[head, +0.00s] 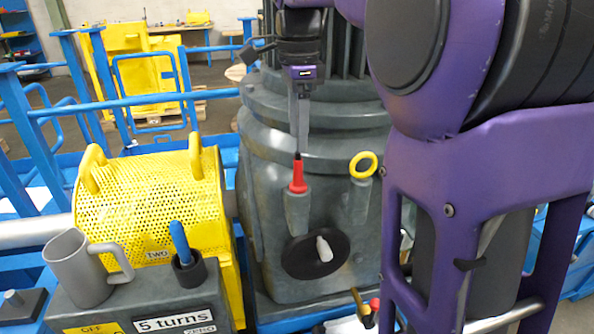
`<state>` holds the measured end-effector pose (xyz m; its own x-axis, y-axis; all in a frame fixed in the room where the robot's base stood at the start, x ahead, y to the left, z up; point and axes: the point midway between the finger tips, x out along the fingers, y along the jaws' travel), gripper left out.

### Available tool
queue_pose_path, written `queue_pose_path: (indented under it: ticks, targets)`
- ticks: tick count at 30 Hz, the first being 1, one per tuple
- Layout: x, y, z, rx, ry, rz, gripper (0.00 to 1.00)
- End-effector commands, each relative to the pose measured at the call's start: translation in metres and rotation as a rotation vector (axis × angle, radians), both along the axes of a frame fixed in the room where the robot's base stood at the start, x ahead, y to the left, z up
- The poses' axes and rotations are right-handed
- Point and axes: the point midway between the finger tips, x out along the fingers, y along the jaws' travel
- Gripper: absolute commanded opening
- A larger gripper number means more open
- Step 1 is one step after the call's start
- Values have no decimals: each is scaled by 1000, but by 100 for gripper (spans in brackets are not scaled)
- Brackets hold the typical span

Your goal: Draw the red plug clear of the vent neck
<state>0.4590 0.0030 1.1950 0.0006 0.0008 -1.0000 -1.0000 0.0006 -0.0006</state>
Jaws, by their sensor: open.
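The red plug (298,184) stands upright in the grey vent neck (297,214) on the front of the grey gear housing. Its narrow upper part shows and its lower end is hidden in the neck. My gripper (300,152) points down from above, with its fingertips at the top of the plug. The fingers are seen edge-on, so the gap between them is hidden. The gripper is open and holds nothing that I can see. Whether a finger touches the plug I cannot tell.
A yellow ring (363,165) sits on a second grey neck to the right. Below is a black disc (316,254) with a pale handle. A yellow perforated guard (150,200), grey mug (80,268) and blue-handled tool (180,243) stand left. Blue rails (150,100) run behind.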

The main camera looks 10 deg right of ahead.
Motion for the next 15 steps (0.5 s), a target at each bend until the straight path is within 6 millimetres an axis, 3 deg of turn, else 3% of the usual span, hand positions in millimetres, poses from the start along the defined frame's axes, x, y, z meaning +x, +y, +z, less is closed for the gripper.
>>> queue_pose_path:
  ticks: [6, 15]
  targets:
    - [-1, 0, -47, -1, 3, 0, 61]
    - [0, 0, -84, -1, 1, 1, 61]
